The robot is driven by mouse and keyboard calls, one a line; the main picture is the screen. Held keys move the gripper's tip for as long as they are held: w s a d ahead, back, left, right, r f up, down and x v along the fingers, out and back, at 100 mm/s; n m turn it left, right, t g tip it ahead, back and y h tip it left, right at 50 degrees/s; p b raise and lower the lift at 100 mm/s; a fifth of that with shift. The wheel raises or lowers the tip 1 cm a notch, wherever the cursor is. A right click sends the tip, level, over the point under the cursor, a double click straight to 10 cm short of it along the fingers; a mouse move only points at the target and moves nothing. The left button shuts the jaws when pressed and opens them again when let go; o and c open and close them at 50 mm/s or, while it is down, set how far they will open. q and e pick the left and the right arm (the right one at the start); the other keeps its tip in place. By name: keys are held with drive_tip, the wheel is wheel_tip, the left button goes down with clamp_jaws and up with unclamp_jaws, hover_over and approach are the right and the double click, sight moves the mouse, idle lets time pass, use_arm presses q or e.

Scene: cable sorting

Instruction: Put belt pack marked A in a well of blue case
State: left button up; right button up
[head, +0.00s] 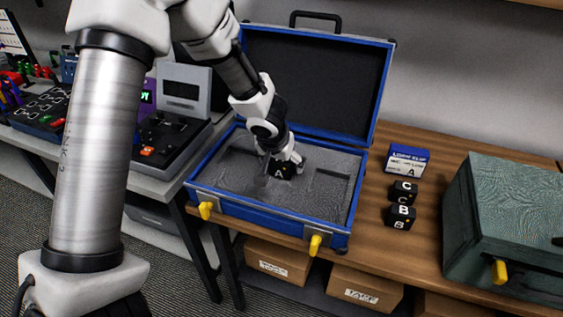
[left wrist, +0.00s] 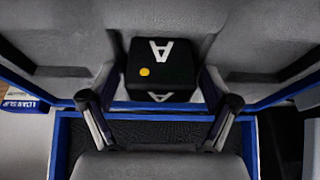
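The black belt pack marked A (head: 281,172) is at the middle of the grey foam in the open blue case (head: 270,207). In the left wrist view the pack (left wrist: 160,65) shows a white A and a yellow dot, with foam on both sides. It appears to be at the middle well; how deep it sits I cannot tell. My left gripper (head: 290,160) is over the case. Its fingers (left wrist: 158,88) stand either side of the pack, with a visible gap on the left and a narrower one on the right. My right gripper is not in view.
A blue-and-white box marked A (head: 407,160) and black packs marked C (head: 403,192) and B (head: 400,216) stand right of the case. A green case (head: 500,220) is farther right. The blue case's lid (head: 310,85) stands up behind. Yellow latches (head: 315,244) project in front.

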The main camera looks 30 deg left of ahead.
use_arm(q)
drive_tip(key=shift+r, duration=0.1)
drive_tip(key=shift+r+p, duration=0.3)
drive_tip(key=shift+p, duration=0.15)
drive_tip(key=p+v, duration=0.2)
drive_tip(key=v, duration=0.9)
drive_tip(key=shift+s+r+p, duration=0.25)
drive_tip(key=shift+r+p, duration=0.05)
drive_tip(key=shift+r, duration=0.05)
